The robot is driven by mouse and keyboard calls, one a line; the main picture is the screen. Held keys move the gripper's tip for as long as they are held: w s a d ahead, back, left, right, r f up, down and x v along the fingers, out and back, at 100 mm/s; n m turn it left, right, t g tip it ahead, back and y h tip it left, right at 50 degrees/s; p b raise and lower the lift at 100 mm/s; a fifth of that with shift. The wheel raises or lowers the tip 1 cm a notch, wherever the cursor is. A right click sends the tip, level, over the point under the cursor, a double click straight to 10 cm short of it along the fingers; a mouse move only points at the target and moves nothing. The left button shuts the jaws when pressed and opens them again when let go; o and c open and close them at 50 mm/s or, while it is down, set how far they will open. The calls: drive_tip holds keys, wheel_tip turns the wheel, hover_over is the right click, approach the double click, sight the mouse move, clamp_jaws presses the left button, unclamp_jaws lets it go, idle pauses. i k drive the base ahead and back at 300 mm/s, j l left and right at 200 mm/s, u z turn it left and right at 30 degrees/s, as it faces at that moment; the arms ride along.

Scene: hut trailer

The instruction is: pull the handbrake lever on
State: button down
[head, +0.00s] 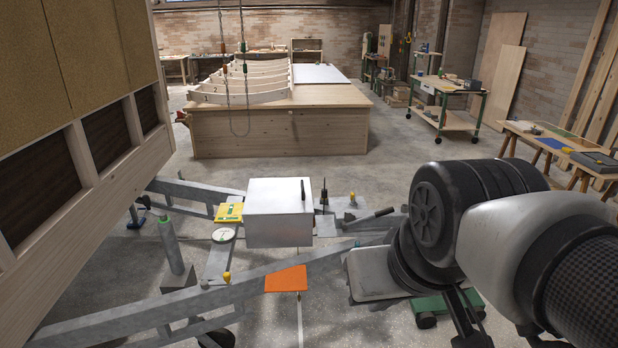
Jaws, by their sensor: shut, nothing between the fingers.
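The handbrake lever (372,215) appears to be the dark-gripped lever on the grey trailer drawbar, right of the white box. It slants low, its grip end up and to the right. A thin dark upright lever (324,195) stands just left of it. My arm fills the right side of the view. My gripper (465,318) shows only as slender dark parts below the wrist at the lower right, shut and empty. It is apart from the lever, to the right and nearer the camera. My arm hides much of the drawbar's right end.
The white box (280,212) with a black handle sits on the drawbar (240,283). An orange plate (287,279) and a yellow-green piece (229,212) lie close by. The wooden trailer body (85,120) blocks the left. Open floor lies behind the drawbar, before a wooden workbench (280,130).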

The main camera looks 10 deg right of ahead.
sight(381, 212)
drive_tip(key=i+l, duration=0.25)
drive_tip(key=i+l+u, duration=0.1)
drive_tip(key=i+l, duration=0.15)
drive_tip(key=l, duration=0.25)
drive_tip(key=i+l+u, duration=0.1)
drive_tip(key=i+l, duration=0.4)
drive_tip(key=l, duration=0.25)
drive_tip(key=i+l+u, duration=0.1)
drive_tip(key=l, duration=0.35)
drive_tip(key=i+l, duration=0.35)
drive_tip(key=i+l+u, duration=0.15)
drive_tip(key=l, duration=0.3)
drive_tip(key=i+l, duration=0.25)
drive_tip(key=l, duration=0.2)
